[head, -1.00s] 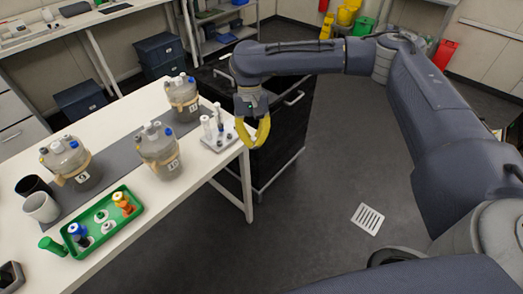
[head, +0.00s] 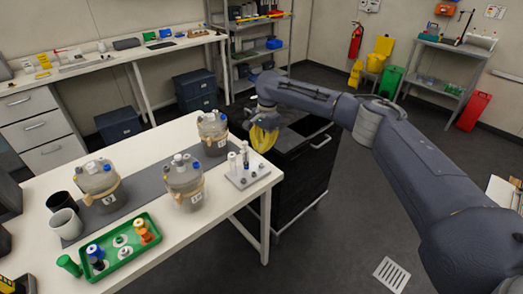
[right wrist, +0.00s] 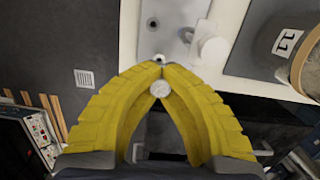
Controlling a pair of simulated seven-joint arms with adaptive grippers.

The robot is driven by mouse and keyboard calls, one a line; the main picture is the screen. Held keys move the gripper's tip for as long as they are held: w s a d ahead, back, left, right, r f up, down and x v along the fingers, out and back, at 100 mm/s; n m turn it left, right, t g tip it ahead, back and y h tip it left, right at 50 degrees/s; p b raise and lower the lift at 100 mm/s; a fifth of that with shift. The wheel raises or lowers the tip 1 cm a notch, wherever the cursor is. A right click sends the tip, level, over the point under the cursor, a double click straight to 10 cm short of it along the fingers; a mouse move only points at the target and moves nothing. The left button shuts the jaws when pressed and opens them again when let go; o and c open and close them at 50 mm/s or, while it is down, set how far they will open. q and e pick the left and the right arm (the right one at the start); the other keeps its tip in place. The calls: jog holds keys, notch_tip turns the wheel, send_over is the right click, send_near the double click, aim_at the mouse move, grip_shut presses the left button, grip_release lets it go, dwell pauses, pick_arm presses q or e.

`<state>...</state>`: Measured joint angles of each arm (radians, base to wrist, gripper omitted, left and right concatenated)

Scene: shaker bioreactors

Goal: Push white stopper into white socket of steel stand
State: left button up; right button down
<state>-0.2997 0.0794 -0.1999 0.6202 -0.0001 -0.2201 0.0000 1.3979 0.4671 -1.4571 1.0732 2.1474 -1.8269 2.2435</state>
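The steel stand (head: 240,183) sits at the right end of the white table, with white upright pieces (head: 232,162) and small dark-ringed sockets. My right gripper (head: 263,140), with yellow fingers, is just beyond the stand over the dark cart. In the right wrist view its fingertips (right wrist: 160,68) meet, and a round white piece, seemingly the white stopper (right wrist: 160,89), is pinched between the fingers. The stand plate (right wrist: 172,20) lies just ahead of the tips, with a small dark-centred socket (right wrist: 159,58) and a larger white round top (right wrist: 213,49). My left gripper is out of view.
Several bioreactor vessels (head: 184,180) stand on the grey mat left of the stand. A green tray (head: 128,258) with coloured stoppers and two cups (head: 65,226) are nearer. The black cart (head: 305,165) stands right of the table.

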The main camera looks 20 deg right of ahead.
aim_at(261, 167)
jog(key=shift+f, duration=0.15)
jog(key=shift+f, duration=1.95)
jog(key=shift+f, duration=1.05)
dwell(0.9)
jog(key=c, duration=1.5)
grip_release()
jog(key=shift+r, duration=0.1)
jog(key=r, duration=0.4)
jog(key=d+r, duration=0.1)
jog(key=r, duration=0.6)
jog(key=shift+w+d+r, duration=0.3)
jog(key=shift+w+r, duration=0.05)
jog(key=shift+w, duration=0.05)
